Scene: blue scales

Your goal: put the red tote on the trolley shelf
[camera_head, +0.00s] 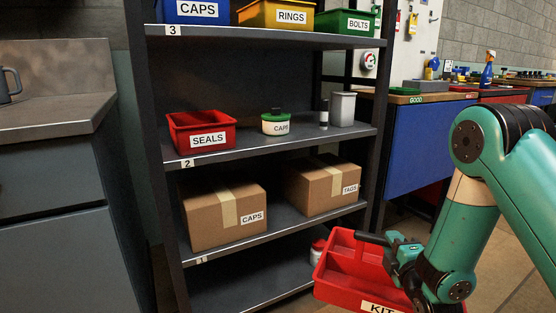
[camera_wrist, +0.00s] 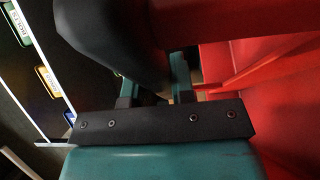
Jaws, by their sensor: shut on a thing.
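A red tote (camera_head: 345,282) with a divider and a label reading "KIT" is at the bottom right of the head view, in front of the rack. My gripper (camera_head: 393,247) is shut on its dark handle and holds it; its underside is out of frame. In the wrist view the two fingers of my gripper (camera_wrist: 153,88) are on either side of the dark handle (camera_wrist: 110,45), with the red tote (camera_wrist: 285,100) filling the right. I cannot identify a trolley in either view.
A dark rack (camera_head: 155,150) holds a red "SEALS" bin (camera_head: 190,124), jars and a grey container on level 2, cardboard boxes (camera_head: 222,222) on level 1, and bins above. A grey cabinet (camera_head: 55,240) stands left. A blue workbench (camera_head: 428,145) is behind at right.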

